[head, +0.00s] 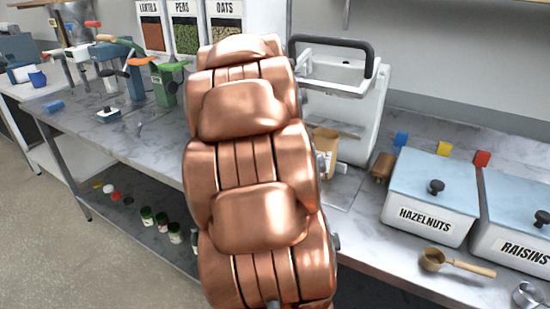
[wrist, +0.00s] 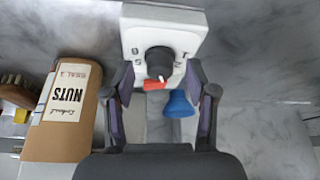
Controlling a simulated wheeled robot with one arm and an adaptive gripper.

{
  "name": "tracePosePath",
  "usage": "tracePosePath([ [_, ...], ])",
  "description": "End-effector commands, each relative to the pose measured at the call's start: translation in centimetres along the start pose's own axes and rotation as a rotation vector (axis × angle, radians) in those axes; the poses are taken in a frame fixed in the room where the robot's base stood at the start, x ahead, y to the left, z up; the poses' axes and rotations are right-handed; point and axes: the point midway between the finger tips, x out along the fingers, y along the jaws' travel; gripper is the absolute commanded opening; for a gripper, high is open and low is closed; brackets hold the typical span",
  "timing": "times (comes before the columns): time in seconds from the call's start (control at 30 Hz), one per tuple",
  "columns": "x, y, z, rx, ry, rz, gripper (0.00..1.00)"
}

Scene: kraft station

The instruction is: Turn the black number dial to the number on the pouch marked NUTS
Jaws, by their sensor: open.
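In the wrist view, the black number dial (wrist: 159,61) is a round knob on a white box (wrist: 190,22) with small dark marks around it that are too small to read surely. My gripper (wrist: 158,78) is open, its two fingers on either side of the dial's lower part, with no clear contact. A kraft pouch (head: 325,140) shows partly behind my arm in the head view. My arm hides the dial and gripper there.
An orange-red piece (wrist: 156,85) lies just below the dial, and a blue cone-shaped item (wrist: 180,104) sits near the right finger. A wooden brush (wrist: 14,92) is at far left. Hazelnuts (head: 432,195) and raisins (head: 515,225) bins and a scoop (head: 433,260) stand right on the counter.

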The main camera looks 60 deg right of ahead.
Motion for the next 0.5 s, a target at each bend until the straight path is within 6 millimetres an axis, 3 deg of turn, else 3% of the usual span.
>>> tracePosePath([
  [0.5, -8.9, -0.1, -0.1, 0.000, 0.007, -0.005, 0.57],
])
